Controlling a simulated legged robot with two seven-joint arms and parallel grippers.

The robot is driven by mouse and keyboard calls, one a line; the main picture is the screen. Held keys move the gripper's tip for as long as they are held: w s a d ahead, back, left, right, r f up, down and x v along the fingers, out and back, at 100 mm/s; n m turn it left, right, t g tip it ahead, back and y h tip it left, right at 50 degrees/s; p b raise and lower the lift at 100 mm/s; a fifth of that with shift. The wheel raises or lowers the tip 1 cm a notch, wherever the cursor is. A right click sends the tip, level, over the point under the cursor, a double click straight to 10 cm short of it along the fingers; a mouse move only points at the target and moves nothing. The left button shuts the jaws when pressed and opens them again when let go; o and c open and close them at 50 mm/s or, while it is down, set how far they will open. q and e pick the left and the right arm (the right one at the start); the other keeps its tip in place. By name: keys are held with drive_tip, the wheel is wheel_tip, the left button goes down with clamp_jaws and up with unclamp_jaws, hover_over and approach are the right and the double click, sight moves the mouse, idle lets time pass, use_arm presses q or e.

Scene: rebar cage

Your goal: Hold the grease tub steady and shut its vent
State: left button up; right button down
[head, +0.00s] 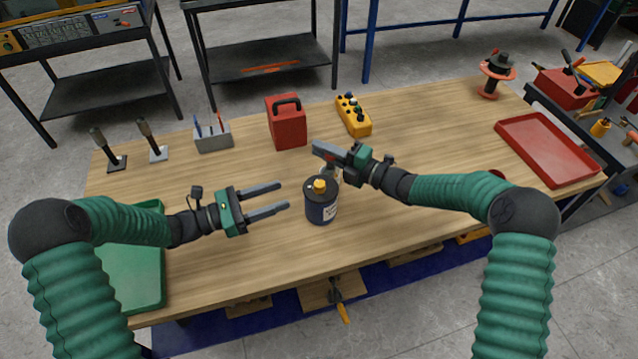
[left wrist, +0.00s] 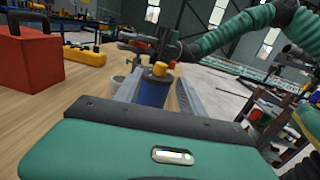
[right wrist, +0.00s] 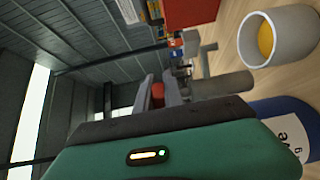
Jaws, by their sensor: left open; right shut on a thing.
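The grease tub (head: 321,209) is a dark blue can with a pale label and a yellow cap (head: 320,184) on top. It stands upright near the table's middle. My left gripper (head: 284,197) is open and empty, just left of the tub. In the left wrist view the tub (left wrist: 152,92) shows ahead, between the two fingers. My right gripper (head: 318,149) is above and behind the tub, shut on a small red thing, mostly hidden by the fingers. The tub (right wrist: 285,125) shows at the right wrist view's edge. I cannot tell whether the vent is open.
A grey cup (right wrist: 278,40) with something yellow inside stands behind the tub. A red can (head: 287,122), a yellow box (head: 353,116) and a grey pen holder (head: 213,137) stand farther back. A red tray (head: 548,150) lies right, a green tray (head: 135,275) left. The table's front is clear.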

sight(314, 186)
use_arm(q)
drive_tip(key=x, duration=0.7)
drive_tip(key=f+x, duration=0.1)
drive_tip(key=x, duration=0.3)
drive_tip(key=shift+d, duration=0.4)
drive_tip(key=shift+r, duration=0.1)
drive_tip(key=shift+c, duration=0.3)
clamp_jaws()
